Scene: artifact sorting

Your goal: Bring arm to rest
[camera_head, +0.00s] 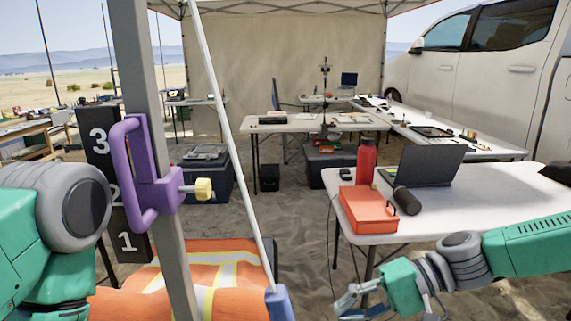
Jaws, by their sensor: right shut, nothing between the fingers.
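My right gripper (352,300) is at the bottom of the head view, in front of and below the near edge of the white table (480,190). Its fingers are shut with nothing between them. My right arm comes in from the right edge and reaches low toward the middle. Part of my left arm fills the lower left, but the left gripper is out of view.
A grey pole with a purple handle (140,175) stands close in front at left, beside a numbered black board (103,155). An orange vest (225,270) lies low. On the table are an orange case (367,208), red bottle (366,160) and laptop (432,165).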

